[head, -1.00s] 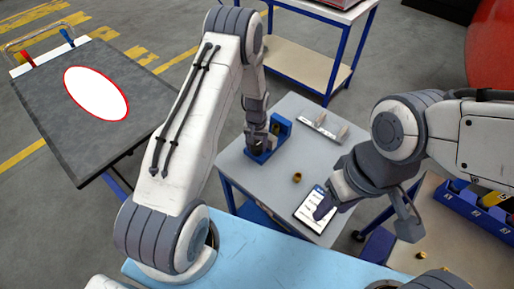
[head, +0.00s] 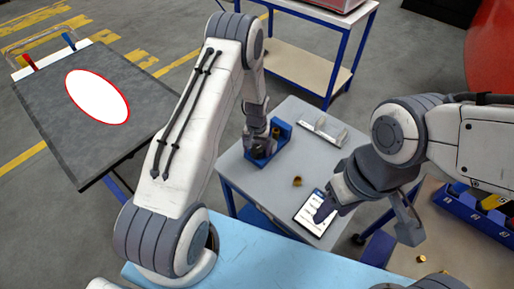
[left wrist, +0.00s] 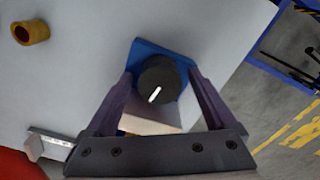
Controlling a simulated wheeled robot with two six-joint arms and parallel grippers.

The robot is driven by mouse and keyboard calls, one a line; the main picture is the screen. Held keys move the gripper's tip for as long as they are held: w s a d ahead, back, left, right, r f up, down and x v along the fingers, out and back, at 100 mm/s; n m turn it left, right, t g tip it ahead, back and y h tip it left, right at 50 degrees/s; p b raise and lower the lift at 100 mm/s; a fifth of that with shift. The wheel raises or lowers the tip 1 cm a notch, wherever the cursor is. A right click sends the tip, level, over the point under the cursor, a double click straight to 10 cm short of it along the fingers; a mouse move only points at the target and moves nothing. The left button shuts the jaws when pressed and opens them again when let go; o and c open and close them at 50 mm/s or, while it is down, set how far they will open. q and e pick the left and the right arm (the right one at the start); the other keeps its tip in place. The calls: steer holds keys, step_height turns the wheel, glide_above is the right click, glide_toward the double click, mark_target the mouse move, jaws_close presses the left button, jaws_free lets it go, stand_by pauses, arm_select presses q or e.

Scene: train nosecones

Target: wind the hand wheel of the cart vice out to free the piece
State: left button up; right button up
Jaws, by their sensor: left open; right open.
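The blue cart vice (head: 282,129) stands on the grey top of the cart, partly hidden by my left gripper in the head view. The left wrist view shows its blue body (left wrist: 152,50) and its round black hand wheel (left wrist: 157,80) with a white mark. My left gripper (left wrist: 160,74) is open, one finger on each side of the wheel; gaps show, and I cannot tell any contact. A pale block (left wrist: 150,119) shows below the wheel, perhaps the piece. My right gripper (head: 366,216) is open over the cart's front right, one finger overlapping a tablet.
The tablet (head: 308,222) lies at the cart's front edge. A brass bushing (head: 297,181) and a pale bracket (head: 323,130) are also on the cart top (head: 290,112). A light blue table (head: 270,262) is in front. A blue bin rack (head: 470,215) stands right.

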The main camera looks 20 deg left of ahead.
mark_target(257, 148)
arm_select(q)
steer(key=shift+r+m+p, duration=0.25)
steer(key=shift+m+p, duration=0.15)
steer(key=shift+m, duration=0.2)
step_height(257, 148, up, 9)
steer(key=b, duration=0.4)
steer(key=shift+r, duration=0.1)
steer(key=shift+r+b, duration=0.3)
steer(key=shift+b, duration=0.4)
steer(key=shift+d+r+m, duration=0.1)
steer(key=shift+r+m, duration=0.05)
steer(key=shift+m, duration=0.15)
